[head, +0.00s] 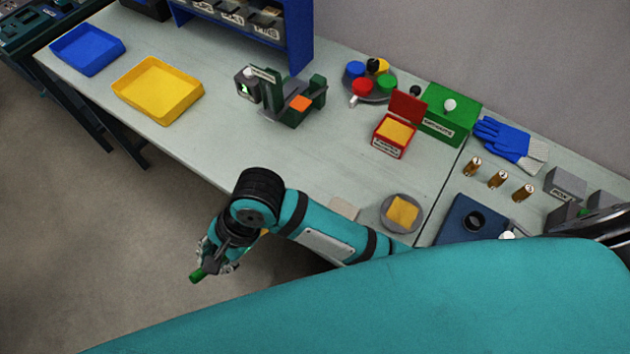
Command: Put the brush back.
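An arm of mine comes in from the lower right, and I take its gripper (213,262) to be my right one. It hangs beyond the table's front edge, over the floor, with its fingers pointing down and left. The fingers look closed around a slim thing with a green end (197,275), which sticks out past the fingertips. This looks like the brush, but most of it is hidden by the fingers and wrist. I see no other brush on the table. My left gripper is not in view.
The table (225,140) holds a yellow tray (158,90), blue tray (87,50), green fixture (290,98), red box (394,137), round dish with a yellow pad (402,212), dark blue block with a hole (452,225) and brass parts (497,180). Its front left is clear. My teal link hides the bottom.

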